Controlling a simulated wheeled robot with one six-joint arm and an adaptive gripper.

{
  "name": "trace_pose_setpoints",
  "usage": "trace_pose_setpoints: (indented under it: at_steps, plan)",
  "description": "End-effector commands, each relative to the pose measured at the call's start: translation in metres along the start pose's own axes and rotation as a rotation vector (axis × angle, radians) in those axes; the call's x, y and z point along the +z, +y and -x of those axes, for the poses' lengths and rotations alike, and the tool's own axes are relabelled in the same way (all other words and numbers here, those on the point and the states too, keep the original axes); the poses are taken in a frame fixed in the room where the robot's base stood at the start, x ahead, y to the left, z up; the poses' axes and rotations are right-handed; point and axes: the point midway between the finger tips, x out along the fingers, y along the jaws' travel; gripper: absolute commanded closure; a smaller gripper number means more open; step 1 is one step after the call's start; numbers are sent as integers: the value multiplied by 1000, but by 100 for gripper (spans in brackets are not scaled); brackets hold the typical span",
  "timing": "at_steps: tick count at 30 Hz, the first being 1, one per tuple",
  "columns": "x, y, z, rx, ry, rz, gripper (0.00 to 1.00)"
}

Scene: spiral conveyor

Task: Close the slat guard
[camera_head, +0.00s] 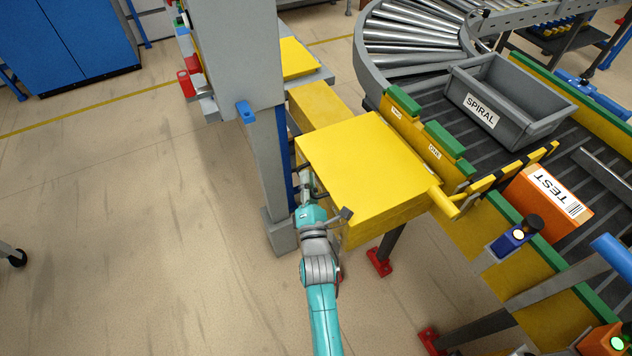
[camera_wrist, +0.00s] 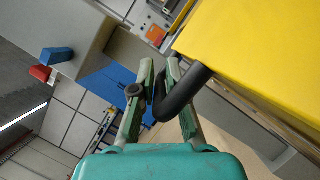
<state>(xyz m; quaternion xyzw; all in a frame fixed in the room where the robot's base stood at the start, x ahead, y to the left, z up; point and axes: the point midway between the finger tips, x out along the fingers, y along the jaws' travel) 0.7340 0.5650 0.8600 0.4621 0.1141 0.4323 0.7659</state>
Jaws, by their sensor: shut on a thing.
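The slat guard appears to be the flat yellow panel (camera_head: 368,165) beside the conveyor; it lies roughly level over a yellow box-like body. It also fills the upper right of the wrist view (camera_wrist: 265,50). A black curved handle (camera_wrist: 182,94) sticks out from its edge. My gripper (camera_head: 306,184) is at the panel's left edge, low beside the grey column. In the wrist view my gripper's fingers (camera_wrist: 160,78) are shut on the handle, one finger on each side. The handle is mostly hidden in the head view.
A grey column (camera_head: 240,60) stands close left of my gripper. The conveyor carries a grey SPIRAL tote (camera_head: 500,100) and an orange TEST box (camera_head: 545,200). A black-and-yellow striped bar (camera_head: 510,168) lies between them. Open floor is at the left.

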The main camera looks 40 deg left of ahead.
Motion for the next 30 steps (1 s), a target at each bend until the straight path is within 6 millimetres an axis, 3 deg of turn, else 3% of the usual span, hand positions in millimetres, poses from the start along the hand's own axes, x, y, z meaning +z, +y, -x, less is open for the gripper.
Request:
trace_pose_setpoints:
  at_steps: [4, 5, 7, 24, 30]
  plan:
    - [3, -2, 0, -3, -4, 2, 100]
    - [3, -2, 0, -3, -4, 2, 84]
    - [3, -2, 0, -3, -4, 1, 69]
    - [1, 0, 1, -2, 0, -2, 69]
    - [10, 2, 5, -18, -5, -34, 69]
